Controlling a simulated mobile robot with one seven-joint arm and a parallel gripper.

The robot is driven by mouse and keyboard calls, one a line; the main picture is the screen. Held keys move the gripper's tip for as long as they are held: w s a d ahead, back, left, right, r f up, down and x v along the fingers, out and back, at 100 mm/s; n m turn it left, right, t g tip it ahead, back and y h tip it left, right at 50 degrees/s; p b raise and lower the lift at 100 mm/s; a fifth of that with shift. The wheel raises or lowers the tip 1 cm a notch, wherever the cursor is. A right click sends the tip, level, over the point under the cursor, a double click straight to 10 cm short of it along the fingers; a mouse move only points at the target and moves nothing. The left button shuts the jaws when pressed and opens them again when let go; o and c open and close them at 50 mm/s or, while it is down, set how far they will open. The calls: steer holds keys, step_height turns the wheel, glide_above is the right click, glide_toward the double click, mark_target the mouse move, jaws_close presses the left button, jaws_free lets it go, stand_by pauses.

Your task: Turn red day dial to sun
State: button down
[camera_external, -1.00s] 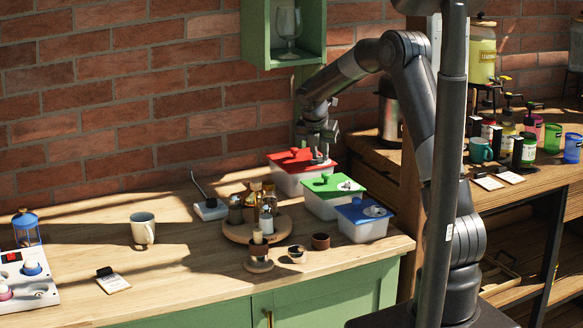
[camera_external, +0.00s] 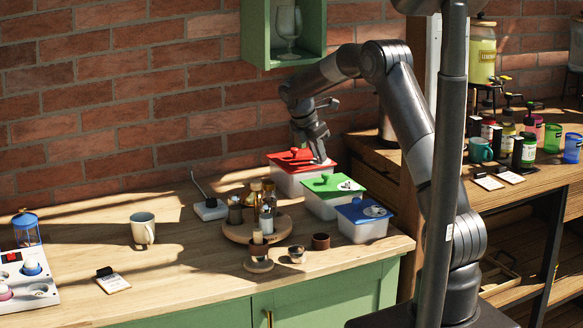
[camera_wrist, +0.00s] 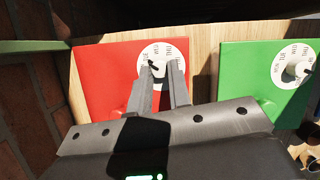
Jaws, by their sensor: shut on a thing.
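The red-lidded box (camera_external: 288,177) stands at the back of the row of boxes by the wall. Its red lid fills the left of the wrist view (camera_wrist: 100,75). The white day dial (camera_wrist: 170,55) with black lettering sits near the lid's far edge. My gripper (camera_external: 320,160) is over this lid, tilted. In the wrist view my gripper's fingers (camera_wrist: 158,72) are closed on the dial's small knob, which they mostly hide. Some day letters show around the fingers, but I cannot read which day the pointer marks.
The green-lidded box (camera_external: 333,190) with its own dial (camera_wrist: 295,65) stands close beside the red one, and the blue-lidded box (camera_external: 364,215) stands in front. A round wooden tray (camera_external: 240,232) with bottles is to the left. The brick wall (camera_external: 150,100) is close behind.

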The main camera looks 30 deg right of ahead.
steer(key=m, duration=0.2)
steer(key=m+g, duration=0.1)
steer(key=shift+w+f+m+g, duration=0.1)
steer(key=shift+w+m+g, duration=0.1)
steer(key=shift+m+g, duration=0.15)
steer(key=m+g, duration=0.1)
steer(key=m, duration=0.3)
steer(key=shift+w+d+m+g+y, duration=0.1)
steer(key=shift+w+m+g+y, duration=0.05)
steer(key=shift+m+g+y, duration=0.25)
steer(key=c, duration=1.3)
jaws_free()
